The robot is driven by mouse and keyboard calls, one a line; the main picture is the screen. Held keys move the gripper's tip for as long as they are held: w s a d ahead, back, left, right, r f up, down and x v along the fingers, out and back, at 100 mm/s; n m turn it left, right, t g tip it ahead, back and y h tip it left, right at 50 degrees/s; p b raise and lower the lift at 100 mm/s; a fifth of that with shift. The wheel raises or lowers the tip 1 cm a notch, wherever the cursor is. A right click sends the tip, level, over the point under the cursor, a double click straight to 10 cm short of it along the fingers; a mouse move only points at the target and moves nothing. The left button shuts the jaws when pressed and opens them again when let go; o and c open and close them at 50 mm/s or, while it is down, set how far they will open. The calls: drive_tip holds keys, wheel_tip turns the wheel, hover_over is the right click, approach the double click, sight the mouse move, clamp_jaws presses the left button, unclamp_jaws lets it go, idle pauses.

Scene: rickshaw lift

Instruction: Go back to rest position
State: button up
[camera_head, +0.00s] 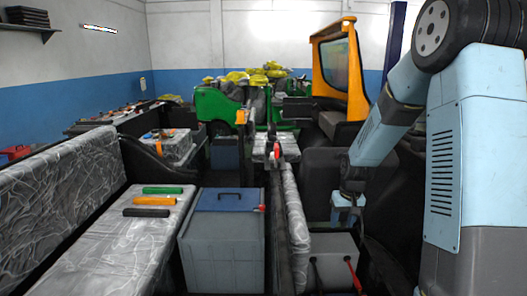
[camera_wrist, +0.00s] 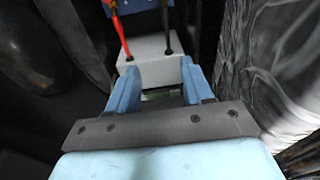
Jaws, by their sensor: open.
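My gripper (camera_head: 347,208) hangs at the end of my blue arm, right of centre in the head view. It points down beside the light grey box (camera_head: 332,262) with a red and a black cable on top. In the wrist view my gripper (camera_wrist: 160,82) shows two blue fingers spread apart, with nothing held between them. The grey box (camera_wrist: 152,48) lies just past the fingertips there. I cannot tell whether the fingers touch it.
A grey bin with a blue lid (camera_head: 228,200) stands left of the silver-covered rail (camera_head: 296,225). Green, orange and black bars (camera_head: 152,201) lie on the silver-covered seat (camera_head: 125,245). Behind are a green vehicle (camera_head: 222,108) and an orange-framed windscreen (camera_head: 340,65). Space around the gripper is tight.

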drive_tip(key=s+a+r+t, duration=0.1)
drive_tip(key=s+r, duration=0.5)
drive_tip(key=r, duration=0.6)
drive_tip(key=s+r+t, duration=0.1)
drive_tip(key=s+r, duration=0.5)
drive_tip(key=s, duration=0.5)
drive_tip(key=s+a+r+t, duration=0.1)
drive_tip(key=s+r+t, duration=0.1)
drive_tip(key=s+r, duration=0.5)
drive_tip(key=s, duration=0.5)
drive_tip(key=shift+s+a+r+h, duration=0.15)
drive_tip(key=shift+a+r+h, duration=0.1)
drive_tip(key=shift+a+h, duration=0.05)
idle(0.5)
